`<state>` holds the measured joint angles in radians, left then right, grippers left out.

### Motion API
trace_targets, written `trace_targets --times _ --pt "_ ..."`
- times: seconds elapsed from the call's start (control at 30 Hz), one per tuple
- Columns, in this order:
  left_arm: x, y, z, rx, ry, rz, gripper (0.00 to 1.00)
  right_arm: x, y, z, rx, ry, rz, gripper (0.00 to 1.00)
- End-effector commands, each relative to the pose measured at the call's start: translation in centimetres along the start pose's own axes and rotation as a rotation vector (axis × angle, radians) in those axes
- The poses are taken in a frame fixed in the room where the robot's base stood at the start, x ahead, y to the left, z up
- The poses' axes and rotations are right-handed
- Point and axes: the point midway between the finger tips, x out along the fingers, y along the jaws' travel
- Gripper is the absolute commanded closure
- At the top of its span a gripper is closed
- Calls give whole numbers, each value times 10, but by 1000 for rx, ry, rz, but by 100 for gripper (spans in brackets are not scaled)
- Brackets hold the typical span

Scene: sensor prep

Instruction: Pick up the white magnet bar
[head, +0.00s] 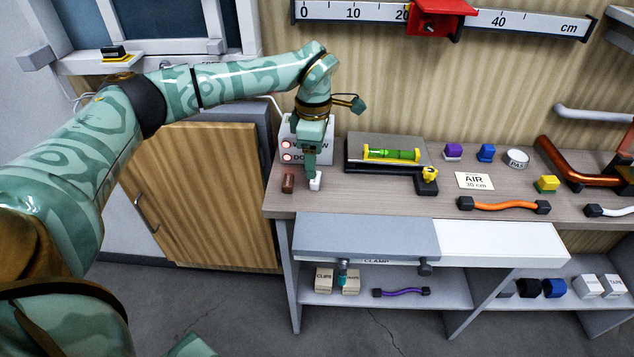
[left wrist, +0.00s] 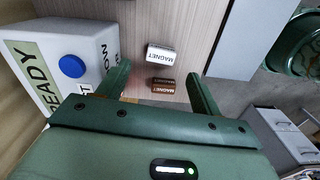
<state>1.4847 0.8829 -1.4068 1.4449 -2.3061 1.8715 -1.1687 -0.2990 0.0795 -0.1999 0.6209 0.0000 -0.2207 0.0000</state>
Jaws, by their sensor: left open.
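The white magnet bar (head: 316,181) stands on the wooden bench top near its left end, below my left gripper (head: 310,165). In the left wrist view the white magnet bar (left wrist: 160,54) lies ahead of the open fingers of my left gripper (left wrist: 160,82), close to the middle of the gap. A brown magnet bar (head: 288,183) stands just left of the white one; in the left wrist view it (left wrist: 162,85) shows between the fingers. Nothing is held. My right gripper is not in view.
A white box with red lights (head: 289,148) stands behind the magnets; the left wrist view shows its side with a blue button (left wrist: 72,66). A dark base with a green level (head: 390,154) is to the right. The bench's front edge is close to the magnets.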

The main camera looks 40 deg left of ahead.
Motion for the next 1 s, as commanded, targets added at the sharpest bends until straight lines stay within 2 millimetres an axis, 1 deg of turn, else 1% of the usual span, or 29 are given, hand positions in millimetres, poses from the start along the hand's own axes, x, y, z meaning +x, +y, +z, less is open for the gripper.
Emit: trace_targets --times 0.07,0.23,0.3,0.4,0.57,0.67,0.7,0.73,0.77,1.0 --pt "8 0 0 0 1 -2 35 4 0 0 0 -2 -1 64" --pt "39 0 3 0 2 -5 35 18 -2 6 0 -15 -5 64" --pt "48 0 3 0 2 -5 35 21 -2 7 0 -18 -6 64" --pt "53 0 3 0 1 -1 35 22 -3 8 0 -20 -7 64" --pt "51 0 3 0 0 1 35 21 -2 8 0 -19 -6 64" --pt "50 0 3 0 0 1 60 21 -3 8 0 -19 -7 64" --pt "51 0 3 0 0 1 71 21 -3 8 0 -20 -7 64" --pt "51 0 3 0 1 1 79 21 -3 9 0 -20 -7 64" --pt "51 0 3 0 1 1 83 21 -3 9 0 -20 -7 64" --pt "51 0 3 0 1 0 83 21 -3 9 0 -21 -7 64"
